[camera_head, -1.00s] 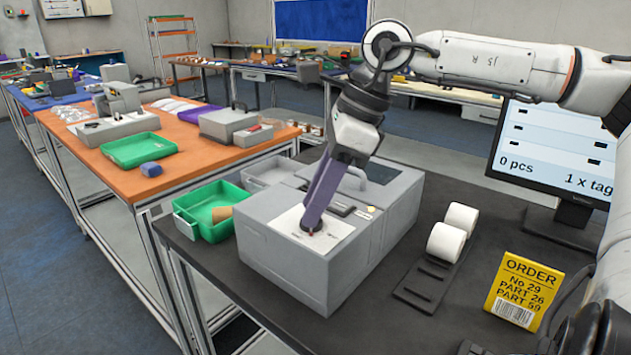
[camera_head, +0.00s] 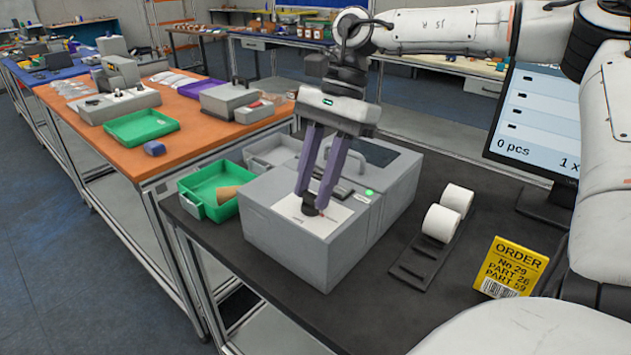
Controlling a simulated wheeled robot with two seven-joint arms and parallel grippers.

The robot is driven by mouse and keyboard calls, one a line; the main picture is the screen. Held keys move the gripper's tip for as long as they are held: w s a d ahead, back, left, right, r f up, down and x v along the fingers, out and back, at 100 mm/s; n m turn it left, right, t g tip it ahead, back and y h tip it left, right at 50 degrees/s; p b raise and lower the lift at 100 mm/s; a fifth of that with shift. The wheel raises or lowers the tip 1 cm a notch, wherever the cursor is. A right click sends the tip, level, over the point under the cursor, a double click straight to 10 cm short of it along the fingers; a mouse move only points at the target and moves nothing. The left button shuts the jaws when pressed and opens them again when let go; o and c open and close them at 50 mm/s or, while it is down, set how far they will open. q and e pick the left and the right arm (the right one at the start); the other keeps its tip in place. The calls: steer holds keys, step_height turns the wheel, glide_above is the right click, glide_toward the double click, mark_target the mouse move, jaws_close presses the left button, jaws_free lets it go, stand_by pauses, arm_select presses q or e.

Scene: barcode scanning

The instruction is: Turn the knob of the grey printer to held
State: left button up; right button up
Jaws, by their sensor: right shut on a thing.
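The grey printer (camera_head: 290,240) stands on the dark table, with a white label panel on its top. Its small dark knob (camera_head: 309,209) sits on that panel. My right gripper (camera_head: 313,207) comes down from above with its two purple fingers on either side of the knob, shut on it. The fingers partly hide the knob, and I cannot read which mark it points to. A green light (camera_head: 369,192) shows on the printer's top, right of the fingers. My left gripper is not in view.
A green tray (camera_head: 190,205) with a brown piece stands left of the printer, and a grey tray (camera_head: 258,163) behind it. A holder with white rolls (camera_head: 441,223) and a yellow order card (camera_head: 507,268) are at the right. A monitor (camera_head: 535,125) stands behind them.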

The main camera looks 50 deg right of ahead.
steer(key=shift+n, duration=0.5)
steer(key=o, duration=1)
steer(key=shift+o, duration=0.2)
steer(key=shift+r, duration=0.1)
steer(key=v, duration=1)
steer(key=shift+w, duration=0.2)
